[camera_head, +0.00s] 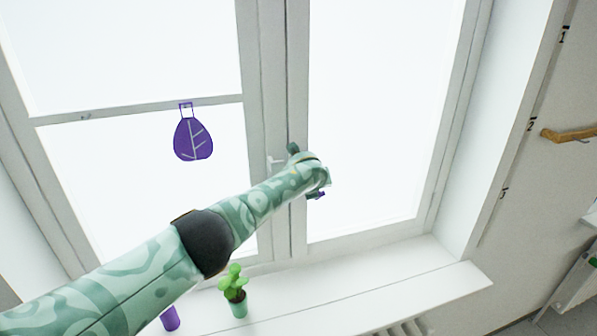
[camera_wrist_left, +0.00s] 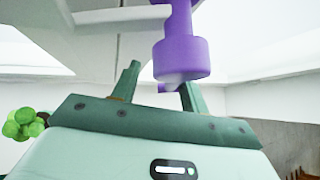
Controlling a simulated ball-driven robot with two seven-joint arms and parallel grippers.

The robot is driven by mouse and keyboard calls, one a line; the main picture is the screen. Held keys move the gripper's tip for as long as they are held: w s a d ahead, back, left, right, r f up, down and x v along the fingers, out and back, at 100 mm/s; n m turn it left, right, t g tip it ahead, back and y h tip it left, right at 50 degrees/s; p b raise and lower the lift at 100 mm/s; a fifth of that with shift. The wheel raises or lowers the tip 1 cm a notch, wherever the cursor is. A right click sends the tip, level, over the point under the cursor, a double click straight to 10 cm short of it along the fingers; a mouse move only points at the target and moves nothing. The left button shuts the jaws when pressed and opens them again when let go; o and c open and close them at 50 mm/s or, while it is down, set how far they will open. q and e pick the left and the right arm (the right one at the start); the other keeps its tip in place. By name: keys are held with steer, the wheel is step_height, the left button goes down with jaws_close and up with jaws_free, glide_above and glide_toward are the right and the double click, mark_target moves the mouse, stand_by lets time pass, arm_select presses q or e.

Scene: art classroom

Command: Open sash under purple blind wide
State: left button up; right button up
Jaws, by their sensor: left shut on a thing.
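A white-framed window has a left sash (camera_head: 193,104) with a crossbar and a right sash (camera_head: 432,180). No purple blind shows in either view. A white handle (camera_head: 275,160) is on the frame between the sashes. My left arm reaches across to this middle frame. My left gripper (camera_head: 318,186) is at the inner edge of the right sash, mostly hidden by its own wrist. I cannot tell if either sash is ajar. My right gripper is out of view.
A purple leaf decoration (camera_head: 193,138) hangs at the left sash. A green plant in a pot (camera_head: 238,306) and a purple object (camera_head: 170,319) stand on the sill (camera_head: 340,304) below my arm. The sill's right part is clear. A wooden rail (camera_head: 568,134) is on the right wall.

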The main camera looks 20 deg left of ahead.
arm_select(q)
steer(key=a+p+v, duration=0.1)
steer(key=p+v, duration=0.1)
steer(key=v, duration=0.7)
steer(key=s+a+f+p+v, duration=0.1)
steer(key=p+v, duration=0.2)
steer(key=v, duration=0.5)
steer(key=shift+s+r, duration=0.2)
steer(key=shift+s, duration=0.4)
stand_by(0.4)
